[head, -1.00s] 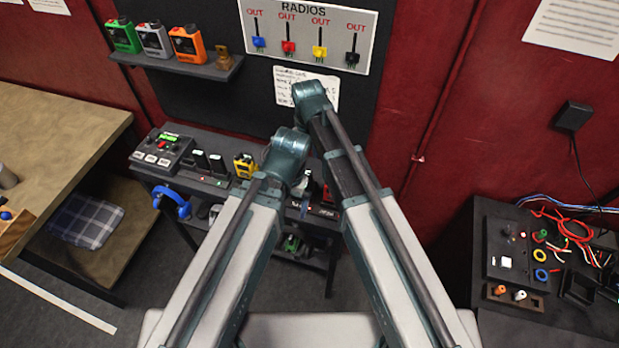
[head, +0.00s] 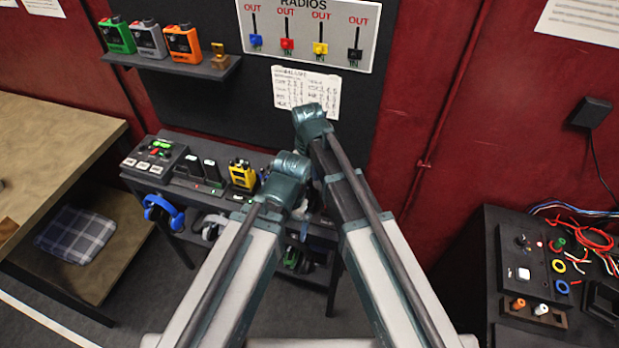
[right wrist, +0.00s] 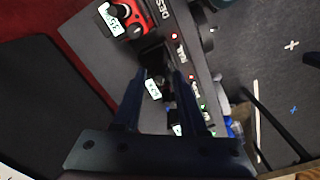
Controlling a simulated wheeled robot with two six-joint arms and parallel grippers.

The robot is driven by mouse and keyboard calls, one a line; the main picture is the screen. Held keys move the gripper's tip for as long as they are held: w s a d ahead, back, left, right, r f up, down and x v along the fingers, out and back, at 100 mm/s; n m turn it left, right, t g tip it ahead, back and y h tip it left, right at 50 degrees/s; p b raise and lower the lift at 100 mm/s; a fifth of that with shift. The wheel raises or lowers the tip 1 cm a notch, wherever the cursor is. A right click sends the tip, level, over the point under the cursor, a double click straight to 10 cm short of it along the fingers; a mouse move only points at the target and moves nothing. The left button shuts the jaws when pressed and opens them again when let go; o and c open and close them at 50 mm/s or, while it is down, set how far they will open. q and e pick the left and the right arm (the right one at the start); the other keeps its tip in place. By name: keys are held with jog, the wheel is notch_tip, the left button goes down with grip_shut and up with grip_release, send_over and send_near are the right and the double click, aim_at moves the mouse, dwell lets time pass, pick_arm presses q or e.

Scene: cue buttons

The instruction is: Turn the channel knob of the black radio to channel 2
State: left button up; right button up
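In the right wrist view, a black radio (right wrist: 155,88) with a pale display reading I cannot make out stands on the dark charging shelf. My right gripper (right wrist: 162,75) points at it with its two fingers apart, one on each side of the display. I cannot tell whether they touch the radio. Its channel knob is not clear. In the head view, my arms hide the black radio and most of the right gripper. My left gripper is hidden in the head view.
A red radio (right wrist: 130,20) stands close beside the black one. A yellow radio (head: 243,175) and dark chargers are on the shelf's left part. A RADIOS board (head: 308,32) and a written sheet (head: 305,92) hang above. A wiring bench (head: 510,262) is at the right.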

grip_shut()
jog(key=n, duration=0.3)
jog(key=shift+n, duration=0.4)
jog(key=n, duration=0.3)
jog(key=shift+n, duration=0.3)
jog(key=n, duration=0.6)
jog(key=shift+n, duration=0.3)
jog(key=shift+o, duration=1.2)
grip_release()
